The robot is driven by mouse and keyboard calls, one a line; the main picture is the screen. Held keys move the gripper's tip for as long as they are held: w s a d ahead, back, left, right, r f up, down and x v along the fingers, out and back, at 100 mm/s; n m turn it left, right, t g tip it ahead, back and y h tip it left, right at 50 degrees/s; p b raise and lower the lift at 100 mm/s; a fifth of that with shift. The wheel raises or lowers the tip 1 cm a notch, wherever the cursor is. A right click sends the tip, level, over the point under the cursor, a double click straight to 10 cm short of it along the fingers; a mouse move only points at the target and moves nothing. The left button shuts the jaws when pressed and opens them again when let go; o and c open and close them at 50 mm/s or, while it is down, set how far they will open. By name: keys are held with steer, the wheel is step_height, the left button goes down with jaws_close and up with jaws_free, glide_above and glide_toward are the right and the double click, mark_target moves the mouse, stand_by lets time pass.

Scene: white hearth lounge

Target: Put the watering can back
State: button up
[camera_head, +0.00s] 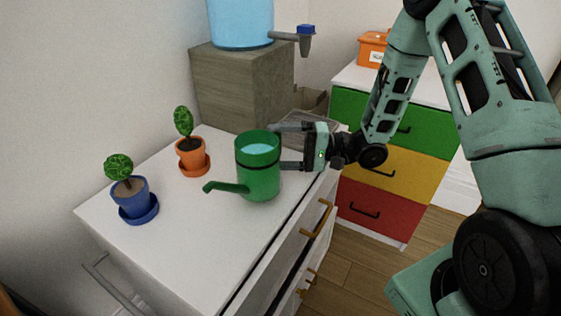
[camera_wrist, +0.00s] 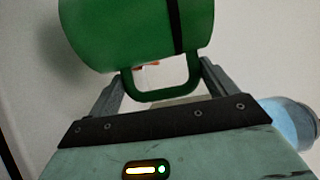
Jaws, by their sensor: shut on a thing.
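The green watering can (camera_head: 258,172) is upright over the white cabinet top, with its spout pointing left and pale blue water inside. I cannot tell whether its base touches the surface. My gripper (camera_head: 284,147) reaches in from the right and is shut on the can at its handle side. In the wrist view the can (camera_wrist: 135,30) fills the upper part, and its looped handle (camera_wrist: 165,92) lies between my gripper's fingers (camera_wrist: 160,85). The exact contact between fingers and handle is partly hidden.
A blue potted plant (camera_head: 133,195) and an orange potted plant (camera_head: 190,152) stand left of the can. A wooden block (camera_head: 240,90) bears a blue water tank (camera_head: 240,25) with a tap (camera_head: 305,40). A wire rack (camera_head: 305,127) is behind my gripper. Coloured drawers (camera_head: 390,170) stand at right.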

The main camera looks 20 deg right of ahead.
steer(key=shift+f, duration=1.65)
steer(key=shift+f, duration=0.15)
steer(key=o, duration=1.8)
steer(key=shift+c, duration=0.2)
steer(key=v, duration=1.2)
steer(key=shift+b, duration=0.35)
